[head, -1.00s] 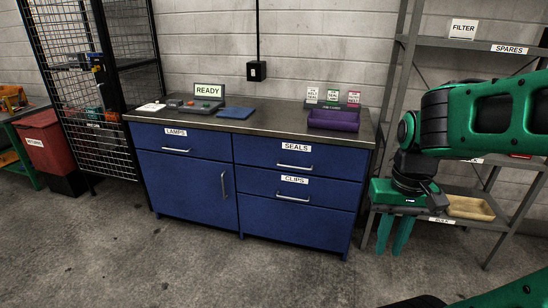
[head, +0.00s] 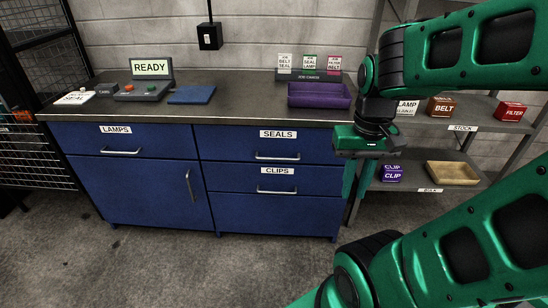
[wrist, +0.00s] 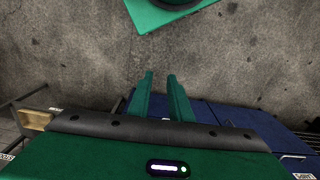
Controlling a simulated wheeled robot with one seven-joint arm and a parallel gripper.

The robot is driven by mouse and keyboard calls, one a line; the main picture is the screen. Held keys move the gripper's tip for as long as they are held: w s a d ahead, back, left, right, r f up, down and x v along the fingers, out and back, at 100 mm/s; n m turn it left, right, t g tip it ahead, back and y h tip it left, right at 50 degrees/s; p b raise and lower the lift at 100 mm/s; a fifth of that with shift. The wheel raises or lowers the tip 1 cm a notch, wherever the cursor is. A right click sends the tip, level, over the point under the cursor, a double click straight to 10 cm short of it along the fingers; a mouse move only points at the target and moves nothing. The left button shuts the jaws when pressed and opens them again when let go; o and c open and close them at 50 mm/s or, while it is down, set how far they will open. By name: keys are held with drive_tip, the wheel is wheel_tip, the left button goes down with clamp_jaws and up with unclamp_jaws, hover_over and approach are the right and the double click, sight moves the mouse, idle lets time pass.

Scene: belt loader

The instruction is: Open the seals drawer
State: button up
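The seals drawer (head: 225,144) is the upper right drawer of the blue cabinet (head: 135,190). It is shut, with a "SEALS" label and a silver bar handle (head: 278,157). My gripper (head: 356,192) hangs with its fingers pointing down, to the right of the drawer near the cabinet's right end and apart from the handle. In the wrist view, the fingers (wrist: 161,77) are apart with nothing between them. The blue cabinet also shows to the right of them there.
The clips drawer (head: 235,180) is below and the lamps drawer (head: 160,142) to the left, both shut. A purple tray (head: 320,101) and a blue pad (head: 192,95) lie on the top. Shelving (head: 440,187) with boxes stands to the right. Floor in front is clear.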

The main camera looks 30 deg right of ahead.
drive_tip(key=w+d+f+g+h, duration=0.1)
drive_tip(key=w+d+f+h, duration=0.3)
drive_tip(key=w, duration=0.4)
drive_tip(key=w+d+f+n+g+h, duration=0.1)
drive_tip(key=w+d+f+h, duration=0.2)
drive_tip(key=w+f, duration=0.45)
drive_tip(key=w+d+f+g+h, duration=0.1)
drive_tip(key=w+d+f+h, duration=0.3)
drive_tip(key=w, duration=0.4)
drive_tip(key=n+t+h, duration=0.6)
drive_tip(key=n+t, duration=0.5)
drive_tip(key=t, duration=0.3)
approach(277, 159)
drive_tip(key=x, duration=1)
drive_tip(key=shift+w+d+f, duration=0.2)
drive_tip(key=shift+w+f, duration=0.05)
drive_tip(key=shift+f, duration=0.05)
clamp_jaws()
